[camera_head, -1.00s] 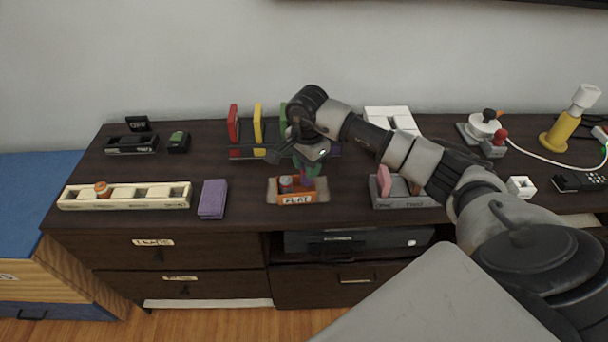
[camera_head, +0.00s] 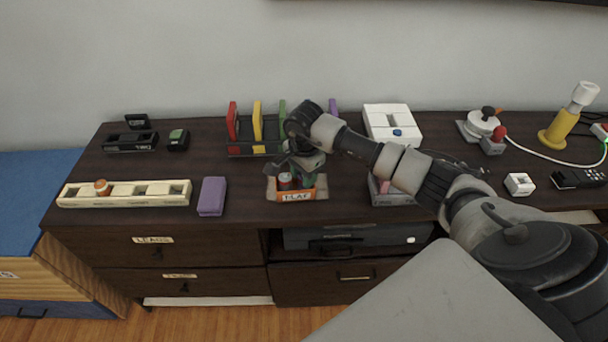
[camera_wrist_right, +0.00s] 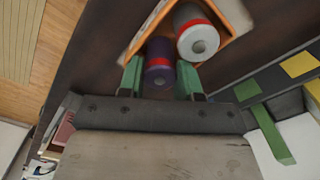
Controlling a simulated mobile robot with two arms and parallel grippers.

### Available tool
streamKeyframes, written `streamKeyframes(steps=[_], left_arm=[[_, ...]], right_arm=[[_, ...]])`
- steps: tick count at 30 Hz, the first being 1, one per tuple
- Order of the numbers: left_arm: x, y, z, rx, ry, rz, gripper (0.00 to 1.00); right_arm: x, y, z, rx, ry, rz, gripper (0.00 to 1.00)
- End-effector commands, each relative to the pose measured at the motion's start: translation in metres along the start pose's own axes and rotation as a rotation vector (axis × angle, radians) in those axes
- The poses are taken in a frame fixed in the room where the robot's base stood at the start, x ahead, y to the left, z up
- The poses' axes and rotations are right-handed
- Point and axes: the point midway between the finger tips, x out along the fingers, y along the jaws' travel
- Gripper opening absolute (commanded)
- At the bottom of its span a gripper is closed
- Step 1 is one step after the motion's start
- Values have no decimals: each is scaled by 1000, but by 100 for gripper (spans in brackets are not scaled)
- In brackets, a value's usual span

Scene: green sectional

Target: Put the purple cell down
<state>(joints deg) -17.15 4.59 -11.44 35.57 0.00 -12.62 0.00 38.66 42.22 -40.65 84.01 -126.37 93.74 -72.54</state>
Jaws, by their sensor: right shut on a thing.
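In the right wrist view the purple cell (camera_wrist_right: 159,62), dark with a red ring and a grey end, is between the two green fingers of my right gripper (camera_wrist_right: 160,78). A grey cell (camera_wrist_right: 197,36) with a red ring is right beside it, within the orange-walled box (camera_wrist_right: 238,14). In the head view my right gripper (camera_head: 307,179) reaches down into the box labelled FLAT (camera_head: 297,196), on the right side of the grey cell (camera_head: 285,181). The gripper hides the purple cell there. Whether the cell touches the box floor cannot be told. My left gripper is not in view.
A rack with red, yellow and green panels (camera_head: 257,122) stands just behind. A purple block (camera_head: 212,196) and a cream tray (camera_head: 124,201) are to the left. A grey holder (camera_head: 392,199) is close on the right, partly under my arm. Bare dresser top lies between the block and box.

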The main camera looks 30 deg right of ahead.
Motion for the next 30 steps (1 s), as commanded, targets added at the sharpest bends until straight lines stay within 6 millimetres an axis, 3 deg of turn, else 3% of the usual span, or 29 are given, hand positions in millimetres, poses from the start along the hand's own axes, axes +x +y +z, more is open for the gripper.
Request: streamKeyframes(steps=[1, 6, 7, 11, 24, 30], left_arm=[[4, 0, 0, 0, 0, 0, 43], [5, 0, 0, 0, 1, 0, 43], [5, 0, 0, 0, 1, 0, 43], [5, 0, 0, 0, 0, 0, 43], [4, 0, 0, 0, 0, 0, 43], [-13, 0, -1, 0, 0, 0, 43]], right_arm=[[8, 2, 1, -1, -1, 9, 3], [12, 4, 2, -1, -2, 14, 3], [13, 4, 2, -1, -2, 16, 39], [14, 5, 2, -1, -3, 20, 59], [14, 5, 2, 0, -4, 24, 60], [-6, 5, 2, 0, -4, 24, 60]])
